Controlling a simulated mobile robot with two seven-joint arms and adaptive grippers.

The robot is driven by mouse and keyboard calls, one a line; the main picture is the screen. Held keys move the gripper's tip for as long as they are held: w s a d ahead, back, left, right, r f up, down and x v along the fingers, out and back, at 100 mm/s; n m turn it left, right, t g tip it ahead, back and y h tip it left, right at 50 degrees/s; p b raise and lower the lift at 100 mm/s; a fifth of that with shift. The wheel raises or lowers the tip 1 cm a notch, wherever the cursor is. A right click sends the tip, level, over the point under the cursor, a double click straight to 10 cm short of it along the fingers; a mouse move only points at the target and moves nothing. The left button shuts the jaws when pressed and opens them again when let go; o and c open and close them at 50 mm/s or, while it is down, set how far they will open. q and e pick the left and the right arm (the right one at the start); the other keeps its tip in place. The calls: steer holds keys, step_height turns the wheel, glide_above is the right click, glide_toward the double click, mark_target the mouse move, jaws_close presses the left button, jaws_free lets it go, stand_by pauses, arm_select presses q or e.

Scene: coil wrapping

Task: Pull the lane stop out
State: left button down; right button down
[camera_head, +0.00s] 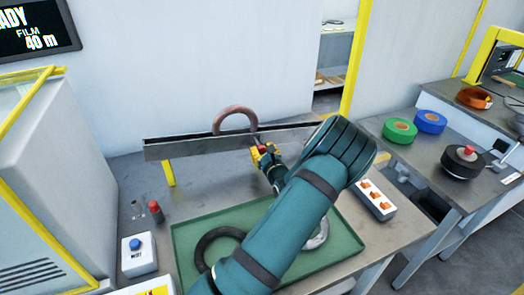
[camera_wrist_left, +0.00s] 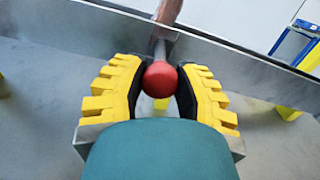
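The lane stop is a thin grey pin with a red ball knob (camera_wrist_left: 160,79); its shaft runs from the knob to the grey metal lane (camera_wrist_left: 215,49). In the head view the knob shows only as a small red spot (camera_head: 263,149) at the lane. My left gripper (camera_head: 264,154), with yellow fingers, is at the lane's front. In the left wrist view its dark pads (camera_wrist_left: 161,88) close in on both sides of the knob and appear to touch it. A copper-brown coil (camera_head: 235,112) stands upright in the lane just behind the stop. My right gripper is not in view.
A green tray (camera_head: 184,238) holds a dark ring (camera_head: 204,245) and a pale ring (camera_head: 320,236), partly hidden by my arm. A red-topped peg (camera_head: 155,208) and a blue-button box (camera_head: 137,252) stand at left. Film rolls (camera_head: 400,129) lie on the right table.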

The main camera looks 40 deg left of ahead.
arm_select(q)
steer(key=p+v, duration=0.1)
steer(key=v, duration=0.3)
steer(key=shift+s+d+p, duration=0.1)
steer(key=shift+d+p, duration=0.1)
steer(key=shift+p, duration=0.2)
steer(key=shift+f, duration=0.1)
steer(key=c, duration=0.6)
jaws_free()
steer(key=v, duration=1.2)
